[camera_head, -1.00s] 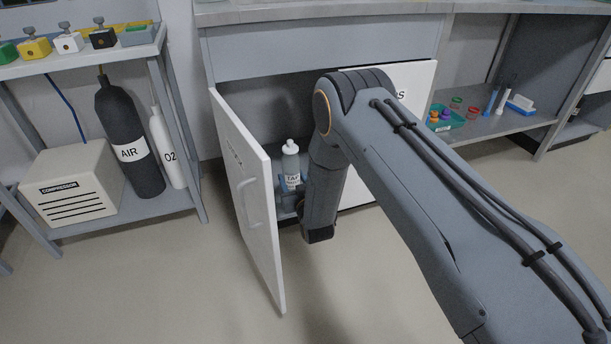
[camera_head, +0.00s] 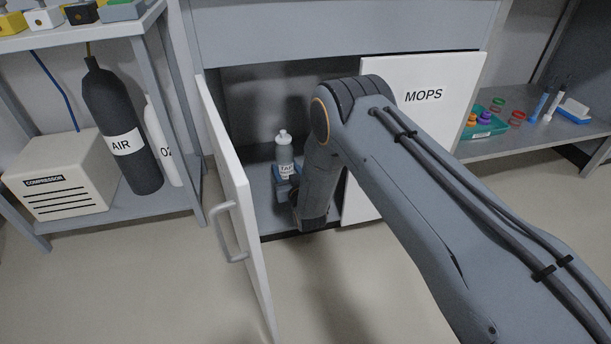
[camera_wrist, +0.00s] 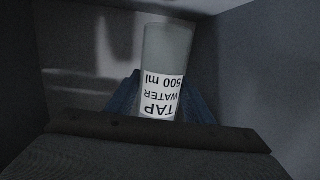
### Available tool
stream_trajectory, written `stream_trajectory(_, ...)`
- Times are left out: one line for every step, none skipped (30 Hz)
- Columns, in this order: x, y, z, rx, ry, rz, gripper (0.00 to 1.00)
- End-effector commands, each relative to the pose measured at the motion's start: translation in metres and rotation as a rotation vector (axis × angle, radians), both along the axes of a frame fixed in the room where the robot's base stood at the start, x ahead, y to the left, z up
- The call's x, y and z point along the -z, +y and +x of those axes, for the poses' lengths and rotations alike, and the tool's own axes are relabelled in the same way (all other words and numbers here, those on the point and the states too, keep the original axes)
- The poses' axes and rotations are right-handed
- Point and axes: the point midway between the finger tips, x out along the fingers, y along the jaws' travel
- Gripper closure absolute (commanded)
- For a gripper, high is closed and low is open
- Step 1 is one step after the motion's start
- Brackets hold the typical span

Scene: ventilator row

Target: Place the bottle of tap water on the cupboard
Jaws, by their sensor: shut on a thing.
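The bottle of tap water (camera_head: 284,146) is a grey bottle with a white cap and a white "TAP" label. It is upright inside the open cupboard (camera_head: 268,222), above or on its floor; I cannot tell which. In the wrist view the bottle (camera_wrist: 167,50) shows its label, "TAP WATER 500 ml", upside down. My gripper (camera_head: 286,180) has its blue fingers on both sides of the bottle's lower part and is shut on it. The fingers also show in the wrist view (camera_wrist: 160,102). The cupboard's top is out of the head view.
The white left door (camera_head: 226,170) stands open towards me, close to the gripper's left. The door marked MOPS (camera_head: 423,97) is at the right. A shelf (camera_head: 130,207) with a compressor and cylinders stands left. A teal tray (camera_head: 485,130) lies on the right shelf.

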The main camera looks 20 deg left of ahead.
Motion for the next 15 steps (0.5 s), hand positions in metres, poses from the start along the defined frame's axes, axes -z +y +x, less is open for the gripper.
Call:
stream_trajectory(0.01,-0.001,0.001,0.001,0.001,-0.001,0.75)
stream_trajectory(0.015,-0.001,0.001,0.002,0.001,-0.001,0.75)
stream_trajectory(0.023,-0.002,0.001,0.002,0.001,-0.001,0.75)
stream_trajectory(0.029,-0.002,0.001,0.002,0.001,-0.001,0.75)
stream_trajectory(0.035,-0.002,0.001,0.002,0.001,-0.001,0.75)
stream_trajectory(0.042,-0.002,0.002,0.002,0.001,-0.001,0.75)
stream_trajectory(0.047,-0.002,0.001,0.002,0.001,-0.001,0.75)
stream_trajectory(0.051,-0.002,0.001,0.002,0.001,-0.001,0.75)
stream_trajectory(0.054,-0.002,0.001,0.002,0.001,-0.001,0.75)
stream_trajectory(0.056,-0.002,0.001,0.002,0.0,0.0,0.75)
stream_trajectory(0.058,-0.001,0.001,0.002,0.0,0.0,0.75)
stream_trajectory(0.061,-0.001,0.001,0.001,0.0,0.0,0.75)
stream_trajectory(0.064,-0.001,0.001,0.001,0.0,0.0,0.75)
stream_trajectory(0.067,0.0,0.0,0.0,0.0,0.0,0.75)
stream_trajectory(0.073,0.0,0.0,0.0,0.001,-0.001,0.75)
